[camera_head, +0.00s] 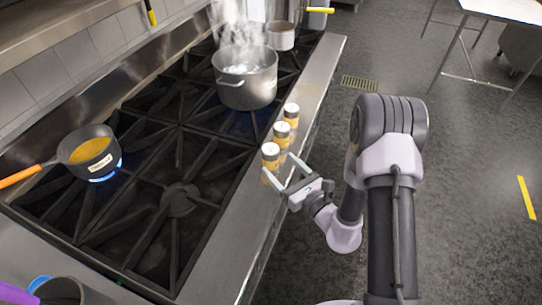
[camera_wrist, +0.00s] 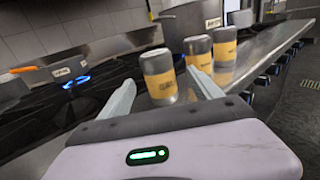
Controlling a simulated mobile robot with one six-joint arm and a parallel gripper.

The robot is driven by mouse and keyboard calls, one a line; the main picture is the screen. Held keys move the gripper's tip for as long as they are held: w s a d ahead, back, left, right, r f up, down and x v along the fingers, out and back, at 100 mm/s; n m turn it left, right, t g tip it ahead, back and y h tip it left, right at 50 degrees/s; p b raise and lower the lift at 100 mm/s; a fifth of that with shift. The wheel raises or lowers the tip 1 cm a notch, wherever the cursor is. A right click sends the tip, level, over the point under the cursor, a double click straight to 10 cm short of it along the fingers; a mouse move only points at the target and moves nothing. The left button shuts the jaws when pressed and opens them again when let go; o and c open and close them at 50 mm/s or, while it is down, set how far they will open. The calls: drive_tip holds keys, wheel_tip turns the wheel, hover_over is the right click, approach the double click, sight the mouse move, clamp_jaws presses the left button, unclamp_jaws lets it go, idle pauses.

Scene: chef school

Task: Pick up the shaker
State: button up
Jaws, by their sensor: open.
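Three shakers with white or silvery tops and yellow-orange labels stand upright in a row on the steel front ledge of the stove. In the head view they are the near shaker (camera_head: 270,156), the middle shaker (camera_head: 281,134) and the far shaker (camera_head: 291,114). My gripper (camera_head: 274,174) is open, its fingers pointing at the near shaker. In the wrist view the near shaker (camera_wrist: 159,77) stands ahead between the spread fingers (camera_wrist: 165,88), with the middle shaker (camera_wrist: 198,53) and far shaker (camera_wrist: 225,46) behind to the right. I cannot tell whether either finger touches the near shaker.
A steaming pot (camera_head: 246,82) stands on the back burners. A pan with orange contents (camera_head: 90,150) sits over a blue flame at left, its handle pointing left. The steel ledge (camera_head: 240,215) is bare nearer me. Stove knobs (camera_wrist: 270,75) line the front edge.

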sight(265, 149)
drive_tip(key=x, duration=0.8)
drive_tip(key=shift+a+r+b, duration=0.15)
drive_tip(key=shift+b, duration=0.25)
clamp_jaws()
drive_tip(key=shift+r, duration=0.1)
